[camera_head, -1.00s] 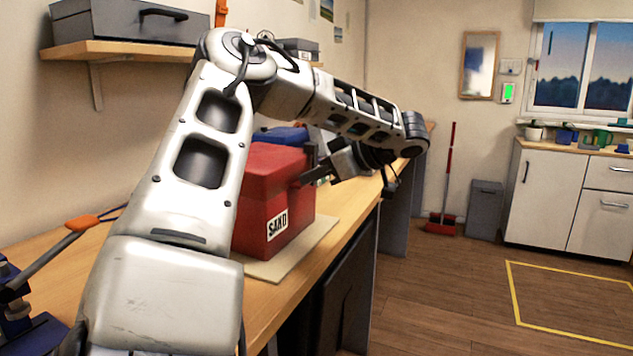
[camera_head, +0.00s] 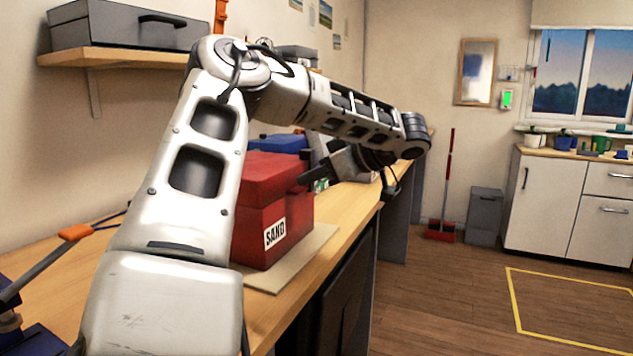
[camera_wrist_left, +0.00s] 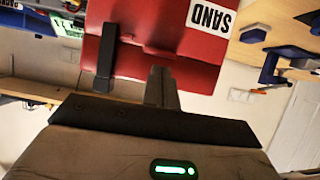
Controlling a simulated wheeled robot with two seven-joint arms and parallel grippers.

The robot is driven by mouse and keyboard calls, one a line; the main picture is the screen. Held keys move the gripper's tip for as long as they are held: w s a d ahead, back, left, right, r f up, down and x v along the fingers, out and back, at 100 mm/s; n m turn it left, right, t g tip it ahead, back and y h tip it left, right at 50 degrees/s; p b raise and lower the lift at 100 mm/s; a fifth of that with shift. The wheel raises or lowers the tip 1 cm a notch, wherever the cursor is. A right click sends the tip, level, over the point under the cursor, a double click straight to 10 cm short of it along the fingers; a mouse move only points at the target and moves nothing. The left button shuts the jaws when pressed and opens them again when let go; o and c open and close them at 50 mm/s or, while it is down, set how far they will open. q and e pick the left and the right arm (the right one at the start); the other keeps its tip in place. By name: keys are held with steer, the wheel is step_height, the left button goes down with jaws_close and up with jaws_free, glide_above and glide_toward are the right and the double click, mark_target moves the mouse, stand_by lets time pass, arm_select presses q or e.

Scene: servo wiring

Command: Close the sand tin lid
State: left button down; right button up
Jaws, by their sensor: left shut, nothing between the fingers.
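The red sand tin (camera_head: 290,225) with its white SAND label stands on a pale board on the bench. Its red lid (camera_head: 270,172) lies across the top in the head view; I cannot tell whether it is fully seated. My left gripper (camera_head: 303,184) is shut and empty at the tin's right side, near the lid's edge. I cannot tell whether it touches. In the left wrist view the tin (camera_wrist_left: 185,50) shows upside down with fingers in front of it. My left arm hides the tin's left part. My right gripper is not in view.
The pale board (camera_head: 300,262) lies under the tin near the bench's front edge. A blue box (camera_head: 277,143) is behind the tin. A blue device with an orange-handled lever (camera_head: 75,232) is at the lower left. The floor to the right is open.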

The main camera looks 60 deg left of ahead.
arm_select(q)
step_height(320, 180, up, 2)
steer(key=shift+d+r, duration=0.15)
steer(key=w+d+f+b, duration=0.2)
steer(key=w+d+f, duration=0.2)
steer(key=d+f, duration=0.2)
steer(key=shift+w, duration=0.4)
steer(key=shift+d+f, duration=0.1)
